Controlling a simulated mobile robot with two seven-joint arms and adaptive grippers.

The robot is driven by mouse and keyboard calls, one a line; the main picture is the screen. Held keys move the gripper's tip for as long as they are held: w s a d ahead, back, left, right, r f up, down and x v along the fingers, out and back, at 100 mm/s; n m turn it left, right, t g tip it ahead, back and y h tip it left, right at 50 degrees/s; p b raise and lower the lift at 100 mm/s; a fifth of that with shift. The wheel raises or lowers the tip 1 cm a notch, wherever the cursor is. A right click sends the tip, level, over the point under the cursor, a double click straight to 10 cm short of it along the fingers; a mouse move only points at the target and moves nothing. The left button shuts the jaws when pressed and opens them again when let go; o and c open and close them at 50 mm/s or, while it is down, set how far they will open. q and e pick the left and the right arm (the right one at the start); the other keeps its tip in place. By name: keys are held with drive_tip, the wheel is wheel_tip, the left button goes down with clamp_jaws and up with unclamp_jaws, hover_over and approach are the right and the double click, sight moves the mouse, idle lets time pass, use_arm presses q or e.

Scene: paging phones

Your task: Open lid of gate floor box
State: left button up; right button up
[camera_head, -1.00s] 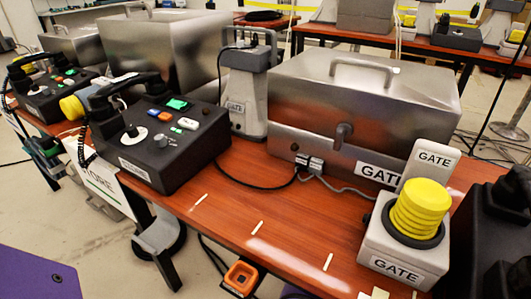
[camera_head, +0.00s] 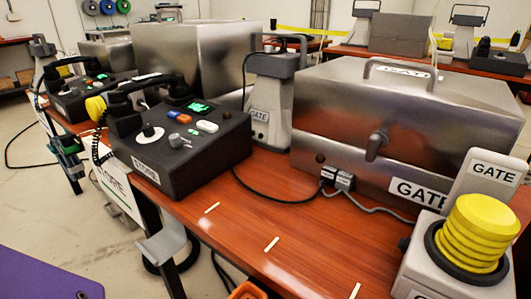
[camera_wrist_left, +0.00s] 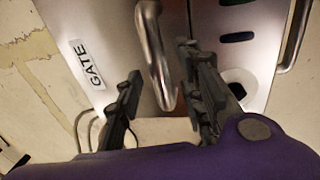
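In the left wrist view, a metal box (camera_wrist_left: 222,62) with a GATE label stands on a pale floor-like surface. A curved metal handle (camera_wrist_left: 155,60) on it lies between the two dark fingers of my left gripper (camera_wrist_left: 158,85). The fingers are spread, with gaps to the handle; contact is not clear. A second metal bar (camera_wrist_left: 295,35) shows at the right edge of the box. Whether its lid is shut cannot be told from this close view. My left gripper does not show in the head view. My right gripper is in neither view.
In the head view, a wooden table (camera_head: 250,235) carries a closed metal GATE box (camera_head: 340,115), a yellow beacon (camera_head: 470,232) and a black STORE phone console (camera_head: 190,150). An orange object (camera_head: 247,291) shows below the table's front edge. Pale floor is open at the left.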

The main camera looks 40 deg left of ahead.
use_arm(q)
drive_tip(key=shift+w+d+r, duration=0.1)
drive_tip(key=shift+w+r, duration=0.05)
drive_tip(key=shift+r, duration=0.05)
clamp_jaws()
drive_tip(key=w+r, duration=0.5)
drive_tip(key=r, duration=0.1)
drive_tip(key=shift+w, duration=0.25)
drive_tip(key=shift+r, duration=0.1)
